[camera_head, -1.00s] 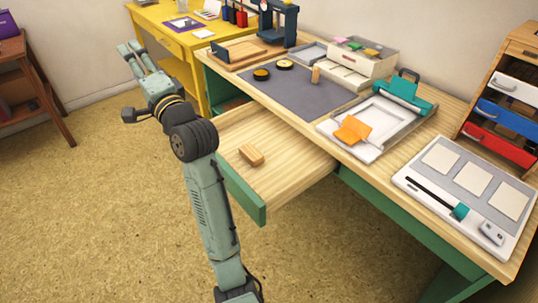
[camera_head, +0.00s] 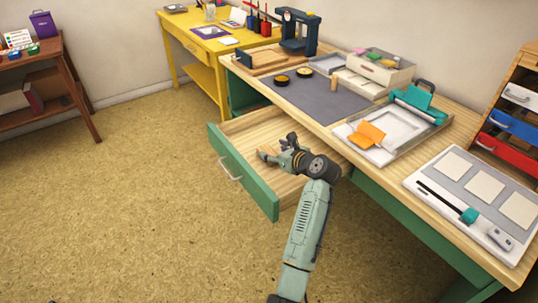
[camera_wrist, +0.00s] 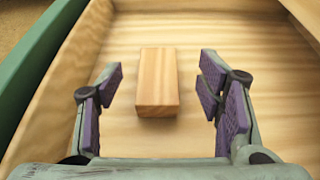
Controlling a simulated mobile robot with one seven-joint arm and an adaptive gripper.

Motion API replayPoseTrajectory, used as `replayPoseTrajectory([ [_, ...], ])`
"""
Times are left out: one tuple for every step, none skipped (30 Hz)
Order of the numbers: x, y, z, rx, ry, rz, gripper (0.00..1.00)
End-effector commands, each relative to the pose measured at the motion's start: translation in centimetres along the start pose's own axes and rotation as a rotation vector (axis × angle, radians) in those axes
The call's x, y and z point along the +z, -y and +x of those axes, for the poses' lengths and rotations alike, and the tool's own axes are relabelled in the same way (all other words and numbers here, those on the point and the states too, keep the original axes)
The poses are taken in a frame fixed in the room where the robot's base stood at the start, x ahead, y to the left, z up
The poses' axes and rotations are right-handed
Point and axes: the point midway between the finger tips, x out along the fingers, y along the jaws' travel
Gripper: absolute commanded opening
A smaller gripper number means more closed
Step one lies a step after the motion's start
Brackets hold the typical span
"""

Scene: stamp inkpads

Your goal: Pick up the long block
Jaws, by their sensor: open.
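The long block (camera_wrist: 157,80) is a plain wooden bar lying on the floor of the open drawer (camera_head: 245,184). In the wrist view it lies lengthwise between the fingers of my gripper (camera_wrist: 160,98), a little ahead of them, with a gap on both sides. My gripper is open, its purple pads apart and empty. In the head view my gripper (camera_head: 268,152) is down inside the drawer, and the block is mostly hidden by it.
The drawer's green front (camera_head: 243,178) and wooden walls surround my gripper. The desk top (camera_head: 335,132) overhangs the drawer's back. On it are a grey mat (camera_head: 325,100), a teal-clamped tray (camera_head: 400,120) and a paper trimmer (camera_head: 470,195).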

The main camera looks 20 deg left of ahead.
Motion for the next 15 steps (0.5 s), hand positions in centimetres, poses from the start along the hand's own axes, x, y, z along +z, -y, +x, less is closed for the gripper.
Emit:
replayPoseTrajectory([
  [0.0,-0.1,0.3,0.001,-0.001,0.000,0.61],
  [0.0,-0.1,0.5,0.001,-0.001,0.000,0.61],
  [0.0,-0.1,0.9,0.001,-0.001,0.000,0.61],
  [-0.1,-0.2,1.3,0.002,-0.002,0.000,0.61],
  [-0.2,-0.2,1.8,0.002,-0.003,0.000,0.61],
  [-0.3,-0.2,2.4,0.002,-0.002,0.000,0.61],
  [-0.3,-0.3,2.9,0.002,-0.003,0.000,0.61],
  [-0.4,-0.3,3.3,0.001,-0.002,0.001,0.61],
  [-0.4,-0.3,3.9,0.001,-0.001,0.000,0.61],
  [-0.4,-0.3,4.3,0.001,-0.001,-0.001,0.61],
  [-0.4,-0.3,4.6,0.000,0.000,-0.001,0.61],
  [-0.5,-0.3,5.0,0.000,-0.001,-0.001,0.61],
  [-0.5,-0.3,5.2,0.000,-0.002,-0.001,0.61],
  [-0.5,-0.3,5.3,-0.001,-0.002,-0.002,0.61],
  [-0.5,-0.3,5.4,-0.002,-0.001,-0.002,0.61],
])
